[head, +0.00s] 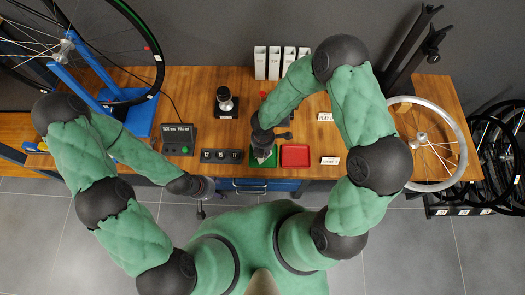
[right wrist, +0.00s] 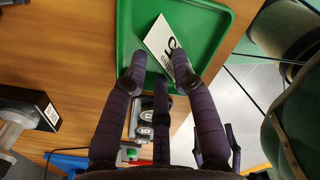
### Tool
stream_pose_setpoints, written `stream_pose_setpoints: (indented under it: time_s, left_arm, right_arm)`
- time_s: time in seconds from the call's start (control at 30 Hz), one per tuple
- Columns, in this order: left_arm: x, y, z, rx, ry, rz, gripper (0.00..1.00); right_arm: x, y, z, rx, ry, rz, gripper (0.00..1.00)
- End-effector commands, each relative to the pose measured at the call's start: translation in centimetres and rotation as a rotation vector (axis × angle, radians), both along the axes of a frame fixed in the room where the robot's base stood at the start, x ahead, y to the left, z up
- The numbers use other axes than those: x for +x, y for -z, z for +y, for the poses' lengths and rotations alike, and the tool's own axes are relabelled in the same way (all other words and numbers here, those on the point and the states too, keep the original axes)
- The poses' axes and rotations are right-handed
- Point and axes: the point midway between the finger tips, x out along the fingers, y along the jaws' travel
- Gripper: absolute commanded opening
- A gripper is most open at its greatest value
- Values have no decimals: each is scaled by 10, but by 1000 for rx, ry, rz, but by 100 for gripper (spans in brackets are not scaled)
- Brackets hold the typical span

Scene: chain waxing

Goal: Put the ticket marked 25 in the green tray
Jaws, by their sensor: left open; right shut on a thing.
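The green tray (head: 257,160) lies near the front edge of the wooden bench, left of the red tray (head: 295,156). My right gripper (head: 264,156) is over the green tray, pointing down. In the right wrist view the gripper (right wrist: 158,68) is shut on a white ticket (right wrist: 158,38) with dark print. The ticket is tilted over the floor of the green tray (right wrist: 124,30). A finger covers part of its number, so I cannot read it fully. I cannot tell whether it touches the tray. My left gripper (head: 203,208) is open and empty, in front of the bench edge.
A dark block with number windows (head: 221,156) stands left of the green tray. A grey box with a green button (head: 179,140) is further left. A blue stand with a wheel is at left, a silver wheel at right.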

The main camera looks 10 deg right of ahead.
Motion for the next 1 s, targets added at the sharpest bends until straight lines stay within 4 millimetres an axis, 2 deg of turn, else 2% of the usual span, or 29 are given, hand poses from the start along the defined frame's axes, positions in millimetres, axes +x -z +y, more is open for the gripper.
stream_pose_setpoints:
  time_s: [0.27, 0.3, 0.37, 0.4, 0.77, 0.87, 1.0]
  left_arm:
    - [0, 2, 0, 0, 0, -1, 58]
    - [0, 2, 0, 0, 0, -1, 58]
    - [0, 1, 0, 0, 0, -1, 58]
    - [0, 1, 0, 0, 0, -1, 58]
    - [0, -1, 0, 0, 0, -1, 58]
    - [0, -7, 0, 0, 0, -1, 58]
    - [0, -22, 0, 0, 0, -1, 58]
  right_arm:
    - [0, 2, 0, 0, 0, 0, 15]
    - [0, 2, 0, 0, 0, 0, 33]
    - [0, 1, 0, 0, 0, 0, 50]
    - [0, 1, 0, 0, 0, 0, 51]
    - [0, -1, 0, 0, 0, 0, 51]
    - [0, -10, 0, 0, 0, -1, 51]
    - [0, -34, 0, 0, 1, -2, 51]
